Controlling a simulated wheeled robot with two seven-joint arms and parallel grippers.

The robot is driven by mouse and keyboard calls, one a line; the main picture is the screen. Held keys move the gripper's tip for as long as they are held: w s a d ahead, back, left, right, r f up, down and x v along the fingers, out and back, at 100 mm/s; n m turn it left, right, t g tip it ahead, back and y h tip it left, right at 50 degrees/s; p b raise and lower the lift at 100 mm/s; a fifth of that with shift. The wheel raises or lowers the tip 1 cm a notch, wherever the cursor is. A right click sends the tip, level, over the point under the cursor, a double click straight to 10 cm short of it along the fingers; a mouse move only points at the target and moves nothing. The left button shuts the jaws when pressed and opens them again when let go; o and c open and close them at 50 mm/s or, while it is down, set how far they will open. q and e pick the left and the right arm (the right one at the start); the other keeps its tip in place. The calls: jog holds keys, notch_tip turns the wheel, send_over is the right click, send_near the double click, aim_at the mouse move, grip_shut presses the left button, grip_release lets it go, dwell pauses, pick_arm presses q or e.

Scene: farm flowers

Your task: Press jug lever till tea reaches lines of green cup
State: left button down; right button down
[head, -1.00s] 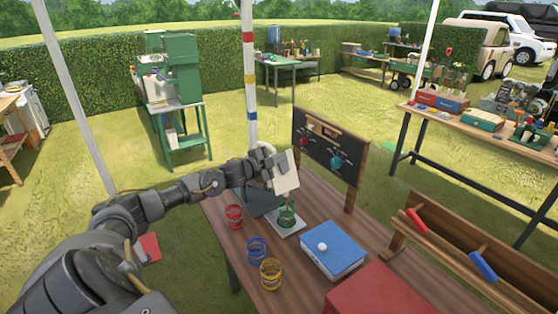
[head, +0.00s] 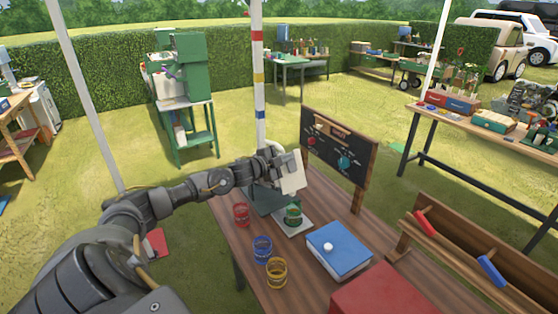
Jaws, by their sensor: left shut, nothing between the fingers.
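The green cup (head: 293,214) stands upright on a pale pad (head: 291,229) on the wooden table. Its lines and tea level are too small to read. A pale, boxy jug part (head: 293,175) is above the cup, with a dark grey base (head: 262,202) behind it. My left gripper (head: 276,165) is shut at the upper left of the jug part, with nothing seen in it. The gripper and wrist hide part of the jug, and I cannot make out the lever or whether they touch. My right gripper is not in view.
A blue box (head: 338,249) with a white knob and a red box (head: 383,293) are nearer. A blackboard (head: 339,146) stands behind.

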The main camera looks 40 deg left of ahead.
pick_arm(q)
jog(key=s+d+r+b, duration=0.1)
jog(key=s+r, duration=0.2)
jog(key=s, duration=0.7)
jog(key=shift+s+d+r+b, duration=0.3)
jog(key=shift+s+d+b, duration=0.05)
jog(key=shift+d, duration=0.05)
